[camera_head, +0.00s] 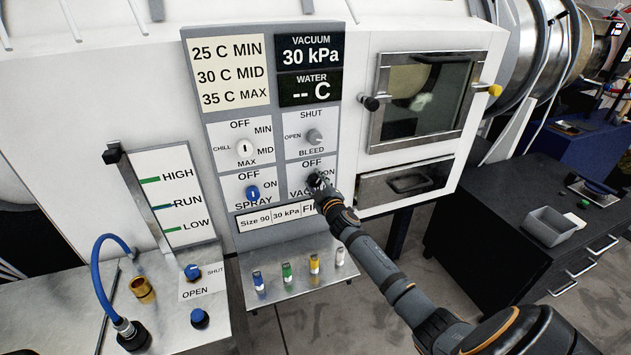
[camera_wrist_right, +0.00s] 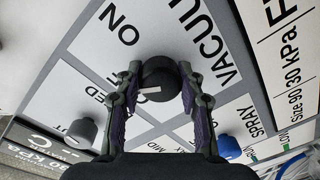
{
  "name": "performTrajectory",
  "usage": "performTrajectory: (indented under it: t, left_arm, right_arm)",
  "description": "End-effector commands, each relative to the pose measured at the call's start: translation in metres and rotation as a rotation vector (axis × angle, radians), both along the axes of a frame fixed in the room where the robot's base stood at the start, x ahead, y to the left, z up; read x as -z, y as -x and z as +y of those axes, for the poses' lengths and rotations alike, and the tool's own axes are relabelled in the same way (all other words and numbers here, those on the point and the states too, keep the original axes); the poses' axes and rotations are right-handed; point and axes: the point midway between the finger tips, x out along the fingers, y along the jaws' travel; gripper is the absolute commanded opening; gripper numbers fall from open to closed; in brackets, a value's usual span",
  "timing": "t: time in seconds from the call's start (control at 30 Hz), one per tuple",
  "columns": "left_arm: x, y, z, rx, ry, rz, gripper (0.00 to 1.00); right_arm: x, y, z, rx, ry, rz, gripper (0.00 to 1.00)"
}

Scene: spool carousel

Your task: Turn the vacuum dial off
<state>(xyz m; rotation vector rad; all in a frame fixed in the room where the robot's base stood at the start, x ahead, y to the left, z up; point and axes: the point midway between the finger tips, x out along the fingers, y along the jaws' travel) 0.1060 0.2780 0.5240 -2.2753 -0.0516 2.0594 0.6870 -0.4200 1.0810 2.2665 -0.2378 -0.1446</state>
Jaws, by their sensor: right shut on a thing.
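The vacuum dial (camera_wrist_right: 160,75) is a round black knob with a white pointer mark, seen between my fingers in the right wrist view. The mark points left there, away from the VACUUM lettering and toward the BLEED side, not at the ON lettering. In the head view the dial (camera_head: 314,181) is mostly covered by my right gripper (camera_head: 321,187), under the OFF label. My right gripper (camera_wrist_right: 157,92) is shut on the dial, one finger on each side. The vacuum display (camera_head: 311,55) reads 30 kPa. My left gripper is not in view.
The grey bleed knob (camera_head: 314,137) sits just above, the white chill knob (camera_head: 244,148) at upper left and the blue spray knob (camera_head: 253,193) to the left. Several coloured pegs stand on a metal shelf (camera_head: 295,262) below. A windowed door (camera_head: 424,100) is at right.

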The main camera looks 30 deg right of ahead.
Motion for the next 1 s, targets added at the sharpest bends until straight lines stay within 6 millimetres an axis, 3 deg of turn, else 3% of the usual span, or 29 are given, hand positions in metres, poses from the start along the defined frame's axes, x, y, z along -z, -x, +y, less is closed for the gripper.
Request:
performTrajectory:
  t: [0.5, 1.0]
  left_arm:
    - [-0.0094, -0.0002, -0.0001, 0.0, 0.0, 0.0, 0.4]
    - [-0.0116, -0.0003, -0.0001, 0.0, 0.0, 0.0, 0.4]
  right_arm:
    - [0.0005, 0.0, 0.0005, -0.001, 0.403, 0.098, 0.07]
    - [0.0012, 0.0001, 0.0006, -0.001, 0.543, 0.132, 0.07]
